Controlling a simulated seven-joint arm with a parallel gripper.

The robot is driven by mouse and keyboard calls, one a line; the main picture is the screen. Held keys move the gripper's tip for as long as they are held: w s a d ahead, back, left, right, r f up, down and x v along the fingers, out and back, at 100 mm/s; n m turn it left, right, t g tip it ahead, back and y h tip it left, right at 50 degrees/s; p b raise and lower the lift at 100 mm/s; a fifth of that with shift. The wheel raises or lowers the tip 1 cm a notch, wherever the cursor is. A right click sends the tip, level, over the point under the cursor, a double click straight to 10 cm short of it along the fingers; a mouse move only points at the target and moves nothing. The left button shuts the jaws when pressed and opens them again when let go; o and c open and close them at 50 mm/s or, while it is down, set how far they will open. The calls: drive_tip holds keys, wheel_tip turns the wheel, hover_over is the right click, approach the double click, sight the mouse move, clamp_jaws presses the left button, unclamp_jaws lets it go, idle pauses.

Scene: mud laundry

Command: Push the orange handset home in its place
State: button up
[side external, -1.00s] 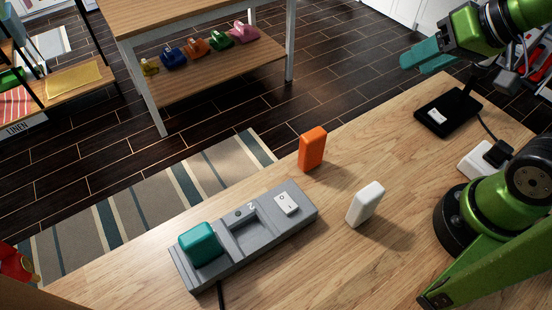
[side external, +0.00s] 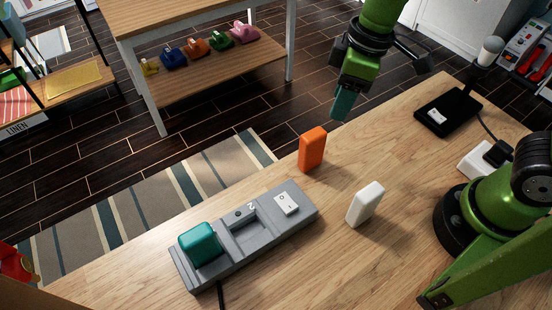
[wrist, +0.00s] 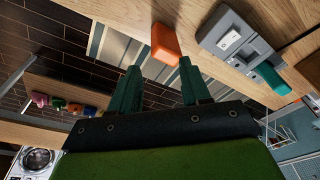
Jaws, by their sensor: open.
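The orange handset (side external: 312,149) stands upright on the wooden table near its far edge, behind the grey dock. It also shows in the wrist view (wrist: 165,44), ahead of my fingertips. The grey dock (side external: 238,258) holds a teal handset (side external: 199,243) in its left place. Its middle place (side external: 243,221) is empty, and a white switch (side external: 287,203) sits at its right end. A white handset (side external: 365,204) stands on the table right of the dock. My gripper (side external: 343,104) is above and right of the orange handset, apart from it. In the wrist view its teal fingers (wrist: 160,88) are open and empty.
A black pad (side external: 448,112) with a post and a white plug block (side external: 480,162) lie at the table's right. A cable leaves the dock's front. Beyond the table edge are a striped rug (side external: 150,205) and a shelf with several coloured items.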

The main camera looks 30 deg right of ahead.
sight(314, 134)
drive_tip(key=a+n, duration=0.1)
drive_tip(key=n, duration=0.1)
drive_tip(key=w+a+f+n, duration=0.1)
drive_tip(key=n, duration=0.1)
drive_tip(key=a+f+n+g+h, duration=0.1)
drive_tip(key=n, duration=0.1)
drive_tip(key=shift+w+a+f, duration=0.25)
drive_tip(key=shift+w, duration=0.15)
drive_tip(key=shift+w+a+r+n, duration=0.15)
drive_tip(key=shift+w+n, duration=0.2)
drive_tip(key=shift+n, duration=0.65)
drive_tip(key=shift+r+n, duration=0.2)
drive_tip(key=shift+n, duration=0.3)
drive_tip(key=shift+d+n, duration=0.2)
drive_tip(key=shift+n, duration=0.1)
drive_tip(key=shift+f, duration=4)
drive_tip(key=shift+c, duration=0.3)
drive_tip(key=c, duration=0.5)
drive_tip(key=shift+c, duration=0.2)
